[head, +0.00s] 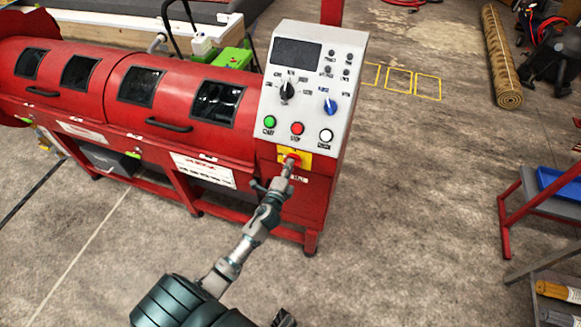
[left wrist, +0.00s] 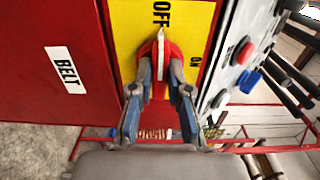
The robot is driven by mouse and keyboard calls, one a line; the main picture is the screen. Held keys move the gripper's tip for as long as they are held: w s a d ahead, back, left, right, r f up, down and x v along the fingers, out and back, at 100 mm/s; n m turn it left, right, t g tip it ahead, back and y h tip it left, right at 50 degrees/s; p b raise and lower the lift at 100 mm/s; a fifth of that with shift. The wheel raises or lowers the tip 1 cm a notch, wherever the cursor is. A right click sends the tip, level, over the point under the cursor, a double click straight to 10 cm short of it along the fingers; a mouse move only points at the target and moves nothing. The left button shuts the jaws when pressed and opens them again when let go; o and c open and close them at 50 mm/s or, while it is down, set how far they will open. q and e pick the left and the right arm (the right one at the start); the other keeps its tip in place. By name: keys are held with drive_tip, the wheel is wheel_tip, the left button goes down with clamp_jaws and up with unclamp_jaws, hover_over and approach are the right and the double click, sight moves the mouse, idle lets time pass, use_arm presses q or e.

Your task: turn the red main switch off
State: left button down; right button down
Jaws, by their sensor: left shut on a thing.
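The red main switch (head: 292,158) sits on a yellow plate (head: 305,158) on the front of the red machine, below the row of push buttons. My left gripper (head: 288,166) reaches up to it from below. In the left wrist view, my left gripper (left wrist: 161,75) has one finger on each side of the red switch knob (left wrist: 159,52) and is shut on it. The knob's pale pointer points at the OFF mark (left wrist: 161,13). The ON mark (left wrist: 195,62) is to its right. The fingers hide part of the knob.
The grey control panel (head: 308,85) above carries a green button (head: 270,122), a red button (head: 297,128), a white button (head: 326,135) and selector knobs. A rolled rug (head: 502,60) and a red-framed rack (head: 505,205) are at the right. The floor between is clear.

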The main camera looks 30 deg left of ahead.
use_arm(q)
drive_tip(key=shift+s+a+f, duration=0.1)
drive_tip(key=shift+a+f, duration=0.1)
drive_tip(key=shift+f, duration=0.05)
drive_tip(key=c, duration=1.1)
unclamp_jaws()
drive_tip(key=shift+s, duration=0.1)
drive_tip(key=shift+a, duration=0.15)
drive_tip(key=v, duration=1.2)
